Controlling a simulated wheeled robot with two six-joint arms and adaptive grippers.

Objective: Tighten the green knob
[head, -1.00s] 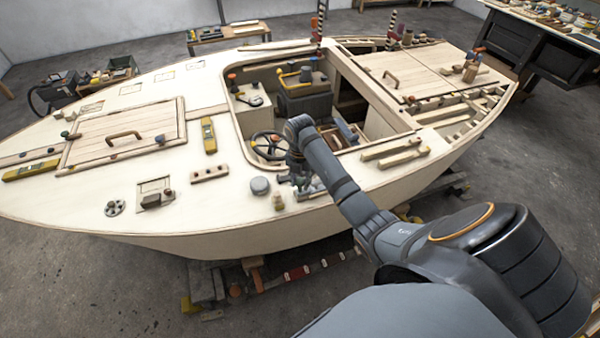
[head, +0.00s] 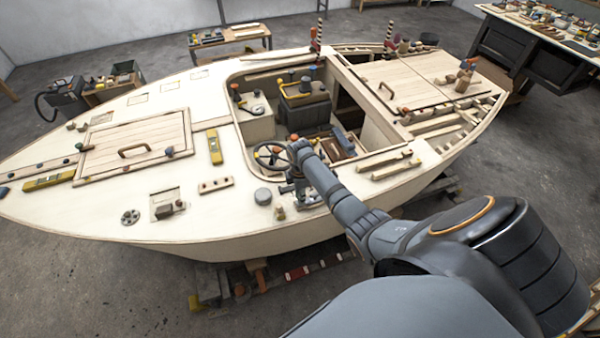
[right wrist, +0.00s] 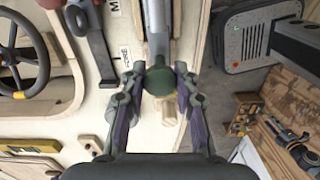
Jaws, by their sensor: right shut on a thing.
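The green knob (right wrist: 159,83) shows in the right wrist view as a dark green ball at the end of a grey bar (right wrist: 157,30). My right gripper (right wrist: 157,78) has a finger on each side of the knob and is shut on it. In the head view my right gripper (head: 293,188) reaches down to the hull's side deck, beside the steering wheel (head: 270,155). The knob cannot be made out there. My left gripper is out of view.
The plywood hull (head: 100,215) fills the middle of the head view. A grey round cap (head: 262,196) and a small wooden block strip (head: 216,185) are on the deck nearby. A yellow level (head: 214,147) lies farther left. The open cockpit is just behind the gripper.

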